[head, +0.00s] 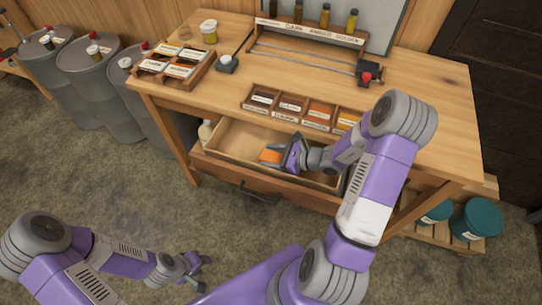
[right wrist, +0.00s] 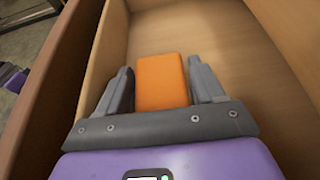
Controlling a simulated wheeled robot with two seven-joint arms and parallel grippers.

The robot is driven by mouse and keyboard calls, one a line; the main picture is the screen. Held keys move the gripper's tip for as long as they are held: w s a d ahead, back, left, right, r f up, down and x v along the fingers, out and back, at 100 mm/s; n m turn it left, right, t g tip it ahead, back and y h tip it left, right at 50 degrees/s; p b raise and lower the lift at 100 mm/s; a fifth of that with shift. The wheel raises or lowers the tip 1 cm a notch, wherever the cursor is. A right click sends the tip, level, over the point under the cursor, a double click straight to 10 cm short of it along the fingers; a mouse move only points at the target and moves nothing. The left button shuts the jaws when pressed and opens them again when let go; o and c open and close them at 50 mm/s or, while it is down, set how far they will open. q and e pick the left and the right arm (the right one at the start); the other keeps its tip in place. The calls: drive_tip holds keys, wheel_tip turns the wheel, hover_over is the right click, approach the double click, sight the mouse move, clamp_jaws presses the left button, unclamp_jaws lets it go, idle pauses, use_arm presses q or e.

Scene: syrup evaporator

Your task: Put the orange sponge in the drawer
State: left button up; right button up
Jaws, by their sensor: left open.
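The orange sponge (head: 270,156) is inside the open drawer (head: 229,144), low over or on its floor. In the right wrist view the sponge (right wrist: 161,82) lies between the two fingers, with narrow gaps at its sides. My right gripper (head: 283,155) reaches into the drawer from the right; in the right wrist view the gripper (right wrist: 160,88) looks open around the sponge. Whether the sponge touches the drawer floor is hard to tell. My left gripper (head: 198,272) is open and empty, low over the floor in front of the bench.
The wooden bench (head: 440,88) stands above the drawer. It bears a labelled rack (head: 305,108), a tray of labelled boxes (head: 175,65), a jar (head: 208,31) and a bottle stand (head: 310,33). Grey drums (head: 90,80) stand at left. Teal buckets (head: 477,219) sit at lower right.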

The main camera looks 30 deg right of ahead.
drive_tip(key=shift+r, duration=0.15)
drive_tip(key=shift+s+d+r+p, duration=0.15)
drive_tip(key=shift+r+p, duration=0.05)
drive_tip(key=shift+p, duration=0.1)
drive_tip(key=p+v, duration=0.2)
drive_tip(key=v, duration=0.9)
drive_tip(key=shift+s+d+p, duration=0.2)
drive_tip(key=shift+s+p, duration=0.05)
drive_tip(key=shift+p, duration=0.05)
drive_tip(key=shift+r, duration=0.1)
